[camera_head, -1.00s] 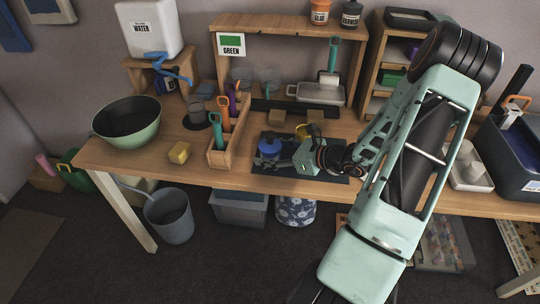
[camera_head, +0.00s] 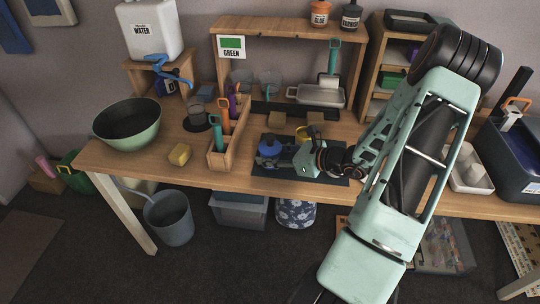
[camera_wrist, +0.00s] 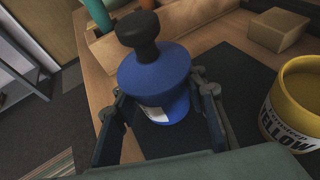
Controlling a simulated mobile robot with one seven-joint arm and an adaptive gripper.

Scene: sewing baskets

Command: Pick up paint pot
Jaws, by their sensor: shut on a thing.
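A blue paint pot (camera_head: 270,146) with a blue lid and a black knob is at the dark mat on the workbench. In the wrist view the blue paint pot (camera_wrist: 160,82) sits between the two fingers, upright or nearly so, with part of a white label showing low on its side. My gripper (camera_wrist: 160,92) is shut on the pot, one finger on each side of it. In the head view my gripper (camera_head: 286,154) reaches the pot from the right. Whether the pot's base touches the mat cannot be told.
A yellow paint pot (camera_wrist: 298,100), labelled YELLOW, stands close to the right. A wooden rack (camera_head: 217,158) with several coloured-handled tools is left of the mat (camera_head: 330,172). Wooden blocks (camera_wrist: 277,28) lie behind.

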